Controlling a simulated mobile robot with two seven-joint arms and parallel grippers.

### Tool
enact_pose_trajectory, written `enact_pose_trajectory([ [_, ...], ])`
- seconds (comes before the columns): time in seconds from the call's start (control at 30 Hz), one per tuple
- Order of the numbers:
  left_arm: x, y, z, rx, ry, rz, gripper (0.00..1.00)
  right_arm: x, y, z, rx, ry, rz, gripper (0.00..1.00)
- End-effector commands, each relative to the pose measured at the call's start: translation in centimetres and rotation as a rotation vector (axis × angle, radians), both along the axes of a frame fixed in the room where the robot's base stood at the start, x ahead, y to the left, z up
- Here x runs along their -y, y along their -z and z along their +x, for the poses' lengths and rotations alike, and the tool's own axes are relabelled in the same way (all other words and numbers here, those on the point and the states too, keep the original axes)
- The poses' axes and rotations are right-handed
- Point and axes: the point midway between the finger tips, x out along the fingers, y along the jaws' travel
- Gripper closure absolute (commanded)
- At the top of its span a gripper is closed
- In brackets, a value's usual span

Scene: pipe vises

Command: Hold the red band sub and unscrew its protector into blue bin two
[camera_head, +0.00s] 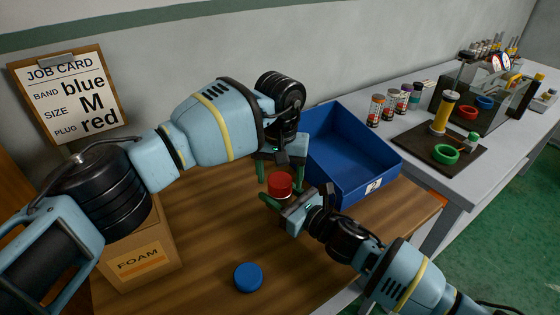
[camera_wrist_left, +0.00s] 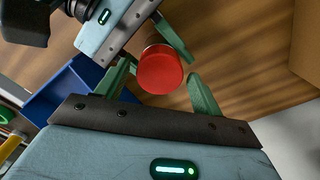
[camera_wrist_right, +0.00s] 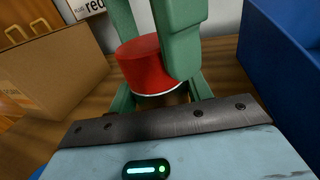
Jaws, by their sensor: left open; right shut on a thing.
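A red protector cap (camera_head: 280,184) with a pale lower rim sits atop a short sub whose dark body (camera_wrist_right: 172,99) is mostly hidden; no band colour is readable. My right gripper (camera_head: 284,203) is shut on the sub below the cap and holds it above the table. My left gripper (camera_head: 281,170) points down from above, open, its green fingers on either side of the red cap. In the left wrist view the cap (camera_wrist_left: 159,70) lies between and slightly beyond the fingertips (camera_wrist_left: 160,88). The blue bin (camera_head: 325,150) stands just behind and right; its small label (camera_head: 374,186) is not clearly legible.
A blue disc (camera_head: 248,277) lies at the wooden table's front. A FOAM box (camera_head: 140,262) stands at left. A job card (camera_head: 68,95) reads band blue, size M, plug red. Bottles, a green ring (camera_head: 446,154) and a rack occupy the grey bench at right.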

Motion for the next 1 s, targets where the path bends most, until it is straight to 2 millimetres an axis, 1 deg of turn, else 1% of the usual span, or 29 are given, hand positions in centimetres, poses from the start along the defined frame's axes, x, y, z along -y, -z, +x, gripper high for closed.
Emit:
enact_pose_trajectory([
  [0.03, 0.02, 0.56, -0.04, -0.002, 0.0, -0.001, 0.33, -0.01, 0.15, -0.06, -0.002, 0.0, -0.001, 1.0],
  [0.13, 0.01, 1.21, -0.04, -0.002, 0.0, 0.0, 0.33, -0.01, 0.15, -0.06, -0.002, 0.0, -0.001, 1.0],
  [0.47, 0.02, 1.54, -0.01, 0.0, 0.0, 0.0, 0.33, -0.01, 0.16, -0.06, -0.003, 0.0, -0.001, 1.0],
  [0.57, 0.02, 1.54, -0.02, 0.0, 0.0, 0.0, 0.43, -0.01, 0.16, -0.06, -0.003, 0.0, -0.001, 1.0],
  [0.8, 0.02, 1.53, -0.02, -0.001, 0.0, 0.0, 0.75, -0.01, 0.16, -0.05, -0.003, 0.0, -0.001, 1.0],
  [0.83, 0.02, 1.52, -0.02, -0.001, 0.0, 0.0, 0.78, -0.01, 0.16, -0.05, -0.003, 0.0, -0.001, 1.0],
  [0.93, 0.01, 1.52, -0.02, 0.0, -0.013, 0.0, 0.78, -0.01, 0.17, -0.05, -0.003, 0.0, -0.001, 1.0],
  [1.0, 0.01, 1.51, -0.02, 0.0, -0.054, 0.0, 0.78, -0.01, 0.17, -0.05, -0.003, 0.0, -0.001, 1.0],
])
